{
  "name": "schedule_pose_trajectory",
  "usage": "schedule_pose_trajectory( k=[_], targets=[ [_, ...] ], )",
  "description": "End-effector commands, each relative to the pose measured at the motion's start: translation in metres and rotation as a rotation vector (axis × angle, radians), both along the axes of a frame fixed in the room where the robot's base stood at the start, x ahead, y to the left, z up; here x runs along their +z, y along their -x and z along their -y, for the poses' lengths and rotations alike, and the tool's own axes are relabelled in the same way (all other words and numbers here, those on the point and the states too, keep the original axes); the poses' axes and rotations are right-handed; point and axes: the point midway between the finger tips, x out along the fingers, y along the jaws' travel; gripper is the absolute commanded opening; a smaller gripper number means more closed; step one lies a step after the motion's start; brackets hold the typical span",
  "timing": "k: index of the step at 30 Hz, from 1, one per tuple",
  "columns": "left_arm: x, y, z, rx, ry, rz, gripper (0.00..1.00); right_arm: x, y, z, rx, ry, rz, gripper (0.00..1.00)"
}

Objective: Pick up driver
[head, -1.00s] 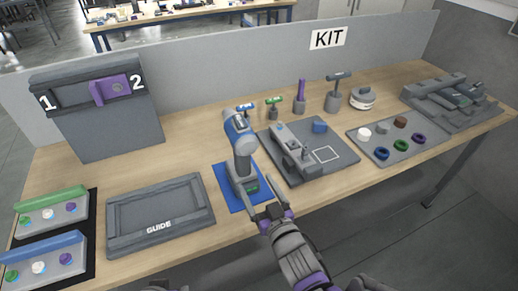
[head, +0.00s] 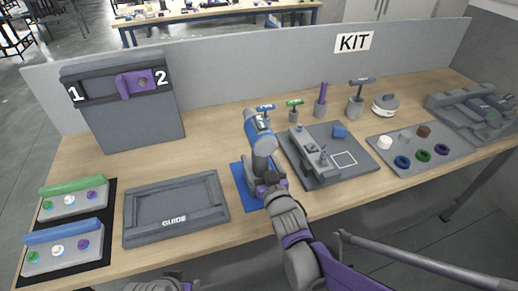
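The driver (head: 259,136) is a grey and blue power tool standing upright on a blue mat (head: 241,185) near the table's front edge. My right gripper (head: 268,181) is at the lower part of the driver, on its front right side, and overlaps its handle and base in the head view. The fingers are small and partly hidden against the driver, so I cannot tell whether they are open or shut on it. My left gripper does not show clearly in view.
A grey GUIDE tray (head: 176,207) lies left of the driver. A grey fixture board (head: 330,153) is close on its right, with a parts board (head: 421,148) beyond. Small upright tools stand behind. A grey KIT panel (head: 250,77) closes off the back.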

Motion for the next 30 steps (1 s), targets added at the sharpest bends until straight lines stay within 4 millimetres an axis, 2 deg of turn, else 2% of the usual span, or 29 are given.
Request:
schedule_pose_trajectory(
  k=[6,20,30],
  targets=[
    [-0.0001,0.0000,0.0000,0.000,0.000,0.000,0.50,-0.0001,-0.0003,-0.0002,0.000,0.000,0.000,0.85],
    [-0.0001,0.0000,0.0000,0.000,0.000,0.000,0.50,0.0000,-0.0001,-0.0001,0.000,0.000,0.000,0.02],
    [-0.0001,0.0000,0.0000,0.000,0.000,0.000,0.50,0.0000,0.0000,-0.0001,0.000,0.000,0.000,0.00]
  ],
)
